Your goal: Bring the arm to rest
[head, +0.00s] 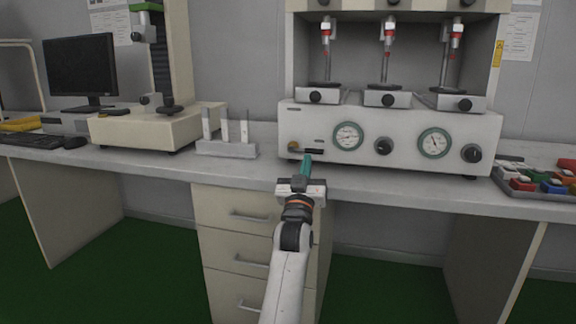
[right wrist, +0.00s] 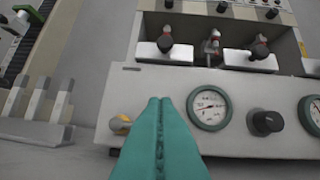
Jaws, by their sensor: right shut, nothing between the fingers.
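My right gripper (head: 307,160) is shut and empty, its teal fingers together. It is in front of the lower left part of the white test machine (head: 290,125), above the front part of the bench. In the right wrist view the teal fingers (right wrist: 157,108) point at the machine's front panel, between a yellow-brown knob (right wrist: 121,124) and a round gauge (right wrist: 208,107). I cannot tell whether the fingertips touch the panel. My left gripper does not show in the head view.
A white rack with upright posts (head: 228,149) stands left of the machine on the bench (head: 400,190). A tray of coloured parts (head: 540,180) lies at the right. A monitor (head: 80,66) and a stand (head: 140,130) are at the left. Drawers (head: 240,235) are below.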

